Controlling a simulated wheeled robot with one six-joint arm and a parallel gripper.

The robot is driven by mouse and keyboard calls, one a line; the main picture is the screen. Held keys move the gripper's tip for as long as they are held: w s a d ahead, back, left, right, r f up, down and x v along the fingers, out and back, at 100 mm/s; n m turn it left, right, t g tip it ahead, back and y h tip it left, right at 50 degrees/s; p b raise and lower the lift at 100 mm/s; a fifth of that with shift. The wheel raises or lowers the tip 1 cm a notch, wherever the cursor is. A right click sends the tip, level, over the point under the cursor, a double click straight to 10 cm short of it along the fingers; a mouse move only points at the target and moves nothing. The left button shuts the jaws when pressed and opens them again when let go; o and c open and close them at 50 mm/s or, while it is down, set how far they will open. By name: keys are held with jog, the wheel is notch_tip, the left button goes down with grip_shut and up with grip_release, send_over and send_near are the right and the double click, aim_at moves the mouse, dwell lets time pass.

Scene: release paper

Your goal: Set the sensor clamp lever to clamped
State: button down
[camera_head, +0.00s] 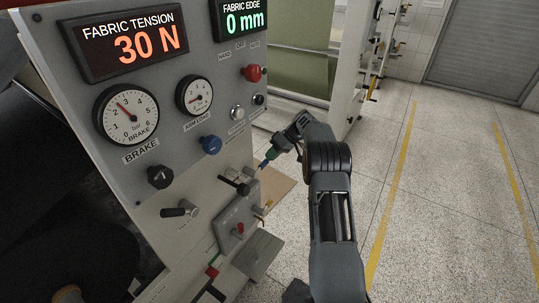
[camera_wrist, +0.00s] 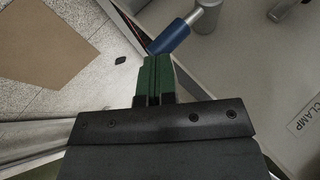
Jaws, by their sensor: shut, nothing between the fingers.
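The sensor clamp lever has a blue handle (camera_wrist: 170,37) on a metal pivot at the top of the wrist view, with a CLAMP label (camera_wrist: 304,116) on the panel to the right. In the head view the blue handle (camera_head: 264,163) shows small at the panel's right edge. My gripper (camera_wrist: 156,60) has green fingers, shut with nothing between them. Their tips are right by the free end of the blue handle; I cannot tell whether they touch. In the head view my gripper (camera_head: 271,153) reaches in from the right, and its fingers partly cover the lever area.
A grey panel (camera_head: 150,185) carries a blue knob (camera_head: 211,145), a red knob (camera_head: 252,73) and a black-handled lever (camera_head: 240,186) close to my gripper. A brown board (camera_head: 281,186) lies below. Open floor (camera_head: 440,200) with yellow lines is to the right.

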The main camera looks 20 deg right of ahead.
jog(key=shift+a+f+b, duration=0.1)
jog(key=shift+f+b, duration=0.2)
jog(key=shift+f, duration=0.05)
dwell(0.4)
